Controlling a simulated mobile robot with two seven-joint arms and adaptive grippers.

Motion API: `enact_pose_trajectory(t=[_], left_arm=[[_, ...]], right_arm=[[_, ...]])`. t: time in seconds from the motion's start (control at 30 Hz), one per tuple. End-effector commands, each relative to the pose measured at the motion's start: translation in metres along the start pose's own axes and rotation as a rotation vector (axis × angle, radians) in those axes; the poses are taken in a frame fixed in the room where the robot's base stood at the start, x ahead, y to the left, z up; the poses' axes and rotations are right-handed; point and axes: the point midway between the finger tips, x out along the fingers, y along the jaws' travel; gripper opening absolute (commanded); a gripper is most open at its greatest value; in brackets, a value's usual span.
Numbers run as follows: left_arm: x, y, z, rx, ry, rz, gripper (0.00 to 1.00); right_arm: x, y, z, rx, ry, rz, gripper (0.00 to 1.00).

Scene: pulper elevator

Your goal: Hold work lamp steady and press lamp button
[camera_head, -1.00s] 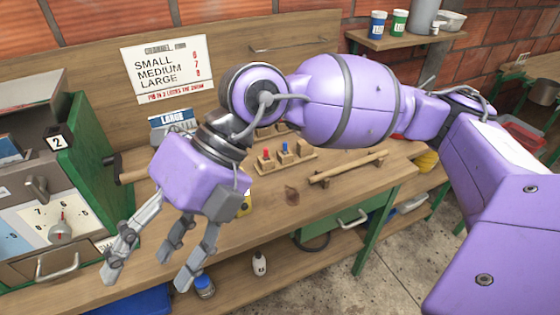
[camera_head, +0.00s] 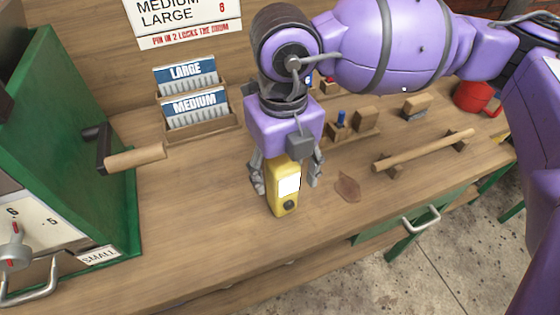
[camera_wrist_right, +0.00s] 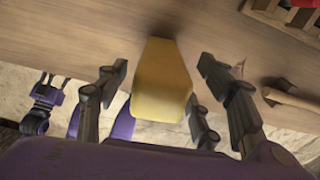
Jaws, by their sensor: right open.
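The work lamp (camera_head: 284,203) is yellow and stands upright on the wooden bench, with a white panel and a dark round button (camera_head: 290,205) low on its front. My right gripper (camera_head: 286,184) points down over it, fingers open on either side. In the right wrist view the yellow lamp (camera_wrist_right: 162,82) lies between the spread fingers of the right gripper (camera_wrist_right: 168,88), with visible gaps. What looks like my left gripper (camera_wrist_right: 42,108) shows small at the left of that view; its opening is unclear. The head view does not show it.
A green machine (camera_head: 85,150) with a wooden-handled crank (camera_head: 135,158) stands left. Card holders (camera_head: 205,125) and small wooden blocks (camera_head: 366,120) sit behind. A wooden bar (camera_head: 425,150) and a brown leaf-like piece (camera_head: 347,188) lie right. The bench front is clear.

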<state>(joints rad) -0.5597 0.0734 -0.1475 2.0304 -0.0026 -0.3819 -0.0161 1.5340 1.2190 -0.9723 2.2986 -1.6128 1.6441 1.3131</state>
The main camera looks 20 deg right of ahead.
Motion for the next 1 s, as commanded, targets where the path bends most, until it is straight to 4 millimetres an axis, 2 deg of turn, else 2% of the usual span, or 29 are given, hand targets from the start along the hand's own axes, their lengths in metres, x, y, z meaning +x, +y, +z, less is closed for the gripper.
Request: enact_pose_trajectory(t=[0.1,0.3,0.5,0.73,1.0], left_arm=[[0.002,0.001,-0.002,0.001,0.005,0.002,0.40],[0.004,0.002,-0.006,0.002,0.013,0.004,0.40],[0.005,0.002,-0.007,0.002,0.014,0.005,0.40],[0.005,0.003,-0.007,0.002,0.014,0.006,0.40],[0.005,0.003,-0.007,0.002,0.014,0.006,0.40]], right_arm=[[0.020,0.000,-0.001,0.000,0.005,0.000,0.61],[0.046,0.000,-0.001,0.000,0.004,0.001,0.61],[0.056,0.000,-0.001,-0.001,0.002,0.001,0.61],[0.057,0.000,-0.001,0.000,0.002,0.001,0.61],[0.056,0.000,-0.001,0.000,0.002,0.002,0.26]])
